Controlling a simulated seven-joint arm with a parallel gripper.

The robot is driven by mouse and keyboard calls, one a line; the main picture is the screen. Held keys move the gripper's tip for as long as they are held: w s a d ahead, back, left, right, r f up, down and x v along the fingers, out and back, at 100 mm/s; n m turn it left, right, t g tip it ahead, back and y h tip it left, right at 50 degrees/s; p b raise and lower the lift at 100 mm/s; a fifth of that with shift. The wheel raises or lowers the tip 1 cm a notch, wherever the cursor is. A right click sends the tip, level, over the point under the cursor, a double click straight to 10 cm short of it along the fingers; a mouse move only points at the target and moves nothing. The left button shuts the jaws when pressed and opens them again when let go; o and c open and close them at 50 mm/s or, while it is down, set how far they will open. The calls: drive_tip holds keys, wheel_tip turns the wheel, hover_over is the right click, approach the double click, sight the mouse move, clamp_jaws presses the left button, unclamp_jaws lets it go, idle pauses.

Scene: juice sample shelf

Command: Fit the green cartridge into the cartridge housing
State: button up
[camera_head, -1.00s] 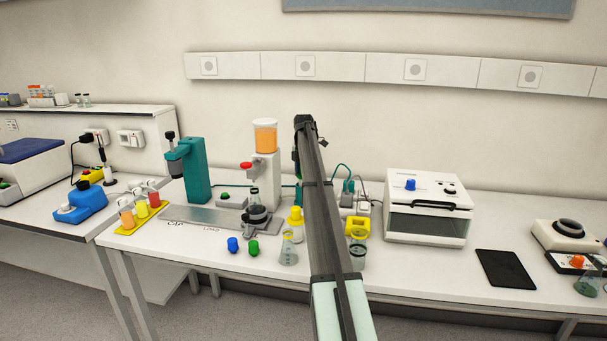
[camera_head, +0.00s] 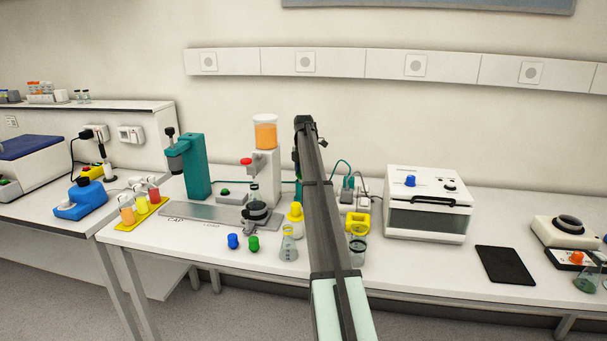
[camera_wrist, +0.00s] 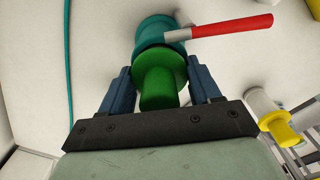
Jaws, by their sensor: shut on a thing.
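The green cartridge (camera_wrist: 163,80) is held between the blue fingers of my gripper (camera_wrist: 160,66) in the wrist view. It has a wide flange and a narrower end toward the camera. Directly beyond it is a teal round body (camera_wrist: 158,28), apparently the cartridge housing, with a red-handled lever (camera_wrist: 235,27) pointing right. A dark ring shows between the two. The cartridge is roughly in line with the housing and overlaps it in the picture. I cannot tell how far it sits inside, if at all. In the head view my arm hides the cartridge and most of the housing.
A white bottle with a yellow cap (camera_wrist: 280,125) is right of my gripper in the wrist view. In the head view, flasks (camera_head: 288,247), blue (camera_head: 233,241) and green caps (camera_head: 253,243) stand near the bench front. A white box unit (camera_head: 428,205) is to the right.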

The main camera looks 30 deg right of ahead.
drive_tip(key=shift+f, duration=0.3)
drive_tip(key=shift+r, duration=0.2)
drive_tip(key=shift+r, duration=3.3)
drive_tip(key=shift+f, duration=3.5)
idle(0.5)
drive_tip(key=shift+r, duration=0.15)
